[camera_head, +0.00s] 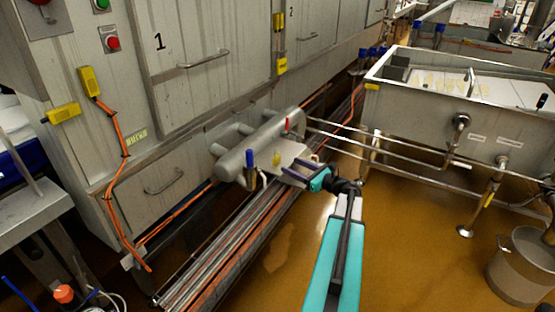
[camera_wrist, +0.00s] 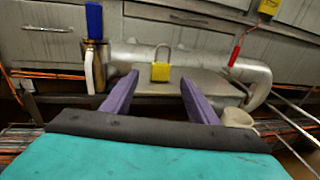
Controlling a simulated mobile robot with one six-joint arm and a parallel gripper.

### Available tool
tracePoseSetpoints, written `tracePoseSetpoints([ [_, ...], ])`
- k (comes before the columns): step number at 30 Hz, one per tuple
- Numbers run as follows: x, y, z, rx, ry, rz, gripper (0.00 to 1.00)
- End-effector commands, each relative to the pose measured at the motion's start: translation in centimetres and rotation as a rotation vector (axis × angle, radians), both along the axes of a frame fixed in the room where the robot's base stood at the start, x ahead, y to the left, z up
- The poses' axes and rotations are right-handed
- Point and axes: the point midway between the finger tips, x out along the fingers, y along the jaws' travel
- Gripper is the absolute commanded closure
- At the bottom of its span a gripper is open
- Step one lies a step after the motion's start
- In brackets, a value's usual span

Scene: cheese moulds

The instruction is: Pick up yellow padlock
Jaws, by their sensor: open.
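The yellow padlock (camera_wrist: 161,72) stands upright on a flat metal plate in the wrist view, its grey shackle up. It also shows small in the head view (camera_head: 277,159). My gripper (camera_wrist: 158,78) is open and empty, with its two purple fingers spread. The padlock shows between the fingertips in the wrist view, farther off than they are. In the head view my gripper (camera_head: 297,169) is at the right of the plate, with the padlock to its left. I cannot tell the exact gap between them.
A thick metal pipe (camera_head: 262,145) runs behind the plate (camera_wrist: 205,83). A blue-handled valve (camera_wrist: 95,45) stands left of the padlock and a red handle (camera_wrist: 236,52) right of it. Steel cabinets (camera_head: 190,60) rise behind. A steel basin (camera_head: 415,105) stands at right.

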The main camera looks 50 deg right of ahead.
Motion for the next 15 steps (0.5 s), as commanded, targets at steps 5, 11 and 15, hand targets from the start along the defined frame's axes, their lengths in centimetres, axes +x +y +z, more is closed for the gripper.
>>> tracePoseSetpoints([
  [5,1.6,0.0,-0.2,-0.001,0.000,0.002,0.46],
  [11,4.3,0.1,-0.3,-0.001,0.000,0.001,0.46],
  [15,6.3,0.2,-0.4,-0.001,0.000,0.000,0.46],
])
